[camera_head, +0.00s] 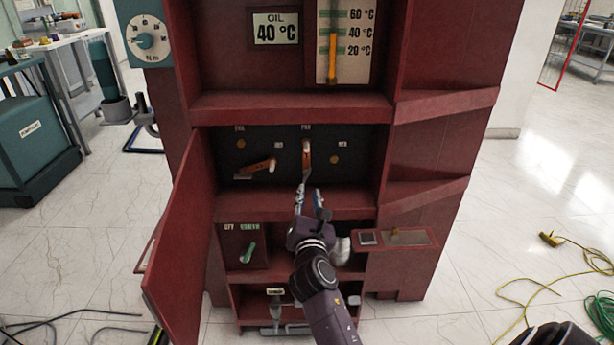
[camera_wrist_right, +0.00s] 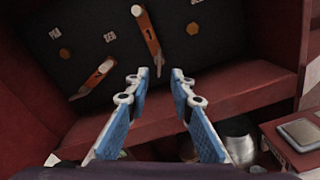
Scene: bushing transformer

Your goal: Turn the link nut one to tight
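My right gripper (camera_head: 309,196) is in front of the shelf edge, below the panel's right half. My left gripper is not in view.
Two orange levers share the panel: the left one (camera_head: 258,166) slanted, the right one (camera_head: 306,158) near upright. An open red door (camera_head: 178,250) stands at the left. A green handle (camera_head: 248,253) sits in the lower bay. Cables (camera_head: 548,285) lie on the right floor.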

